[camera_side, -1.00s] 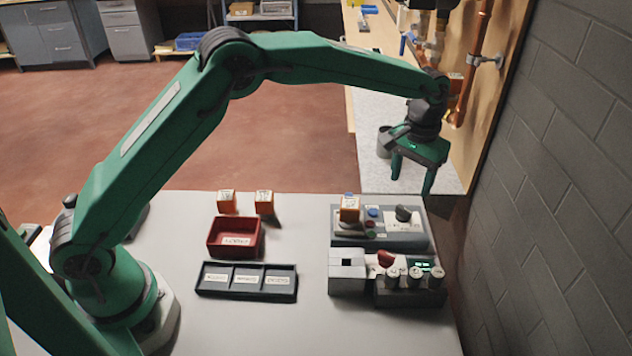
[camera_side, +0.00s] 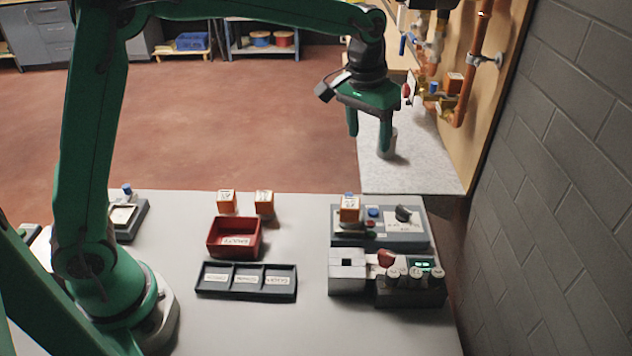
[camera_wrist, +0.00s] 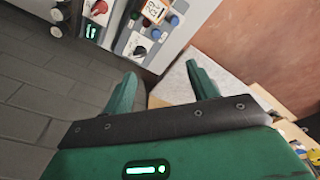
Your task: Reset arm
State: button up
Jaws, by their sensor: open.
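My gripper (camera_side: 369,135) is raised above the far right of the table, in front of the pipe panel. Its two green fingers point down, spread apart, with nothing between them. In the wrist view my gripper (camera_wrist: 163,88) also shows its fingers apart and empty. Below it in the side view stands a grey control box (camera_side: 395,228) with a dark knob and buttons. An orange block (camera_side: 349,210) sits on that box.
Two orange blocks (camera_side: 245,201) stand behind a red bin (camera_side: 233,238). A dark three-compartment tray (camera_side: 247,281) lies in front. A grey device with several cylinders (camera_side: 410,286) stands at the right. Copper pipes (camera_side: 470,70) run up the panel beside a block wall (camera_side: 560,170).

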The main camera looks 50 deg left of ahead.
jog(key=s+a+r+t, duration=0.1)
jog(key=s+a+r, duration=0.15)
jog(key=s, duration=0.35)
jog(key=s+a+r+t, duration=0.1)
jog(key=s+a, duration=0.3)
jog(key=s, duration=0.3)
jog(key=s+a+r+t, duration=0.1)
jog(key=s+a+r, duration=0.15)
jog(key=s, duration=0.35)
jog(key=s+a+f+t, duration=0.1)
jog(key=s+a+f, duration=0.1)
jog(key=s, duration=0.5)
jog(key=shift+s+a+f, duration=0.3)
jog(key=shift+a+f, duration=0.1)
jog(key=shift+f, duration=0.45)
